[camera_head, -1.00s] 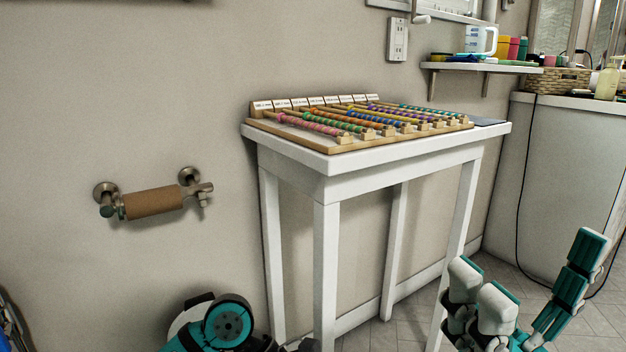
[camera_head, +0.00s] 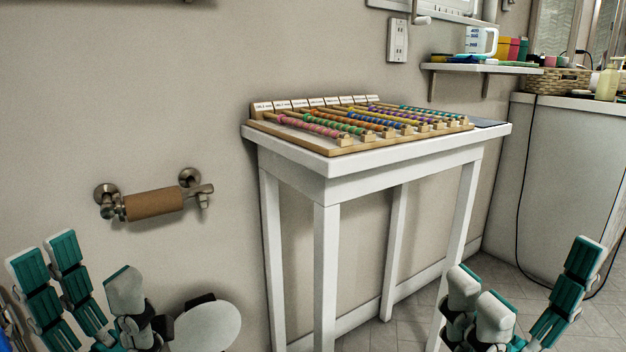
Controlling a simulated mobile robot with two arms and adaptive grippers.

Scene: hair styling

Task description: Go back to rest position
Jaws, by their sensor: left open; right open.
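My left gripper (camera_head: 98,285) is at the lower left of the head view, in front of the wall and below the wall-mounted roll holder. Its teal and white fingers are spread, and nothing is between them. My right gripper (camera_head: 525,290) is at the lower right, in front of the floor and beside the front right leg of the white table. Its fingers are spread and empty. The lower parts of both grippers are cut off by the bottom edge of the view.
A white table (camera_head: 330,172) stands against the wall, bearing a wooden rack (camera_head: 345,150) of colourful beaded rods. A holder with a bare brown roll (camera_head: 153,203) is on the wall. A shelf (camera_head: 485,68) and a grey counter (camera_head: 560,170) are at the right.

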